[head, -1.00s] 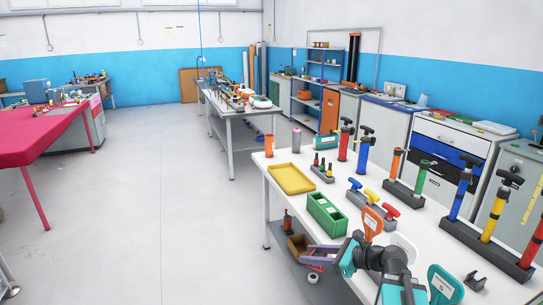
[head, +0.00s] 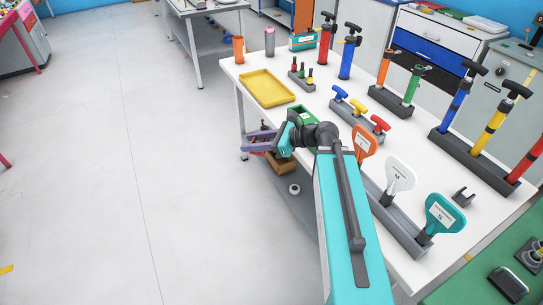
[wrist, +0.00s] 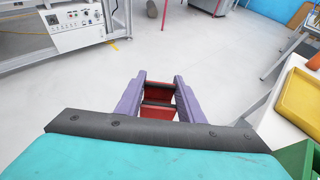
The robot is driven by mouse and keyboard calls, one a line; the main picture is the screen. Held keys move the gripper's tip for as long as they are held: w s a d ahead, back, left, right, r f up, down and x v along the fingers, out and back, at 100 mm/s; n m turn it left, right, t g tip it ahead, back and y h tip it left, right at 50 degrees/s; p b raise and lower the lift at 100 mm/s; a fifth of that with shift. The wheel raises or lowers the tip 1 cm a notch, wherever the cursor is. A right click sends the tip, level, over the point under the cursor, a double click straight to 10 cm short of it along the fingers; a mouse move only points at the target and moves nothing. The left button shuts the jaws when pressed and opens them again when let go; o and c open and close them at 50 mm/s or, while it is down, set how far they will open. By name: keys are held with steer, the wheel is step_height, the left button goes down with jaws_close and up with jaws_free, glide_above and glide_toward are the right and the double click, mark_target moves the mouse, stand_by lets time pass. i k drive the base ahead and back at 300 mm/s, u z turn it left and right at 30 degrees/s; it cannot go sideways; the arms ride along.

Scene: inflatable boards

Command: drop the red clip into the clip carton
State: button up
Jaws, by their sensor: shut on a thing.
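In the wrist view my gripper (wrist: 160,84) is shut on a red clip (wrist: 158,111), which sits between the two purple fingers above the floor. In the head view my gripper (head: 252,141) is just beyond the table's left edge, and the clip is hard to make out. A brown open carton (head: 284,166) shows below the gripper under the tabletop, partly hidden by my wrist. A green bin (head: 294,113) stands on the table beside my wrist and is also partly covered. I cannot tell which container is the clip carton.
The white table (head: 300,92) holds a yellow tray (head: 267,88), an orange cup (head: 238,48), paddles and racks of pumps. The tray also shows at the right of the wrist view (wrist: 300,103). The floor left of the table is clear.

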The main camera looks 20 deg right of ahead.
mark_target(281, 160)
steer(key=u, duration=0.5)
steer(key=i, duration=1.25)
steer(key=u, duration=0.45)
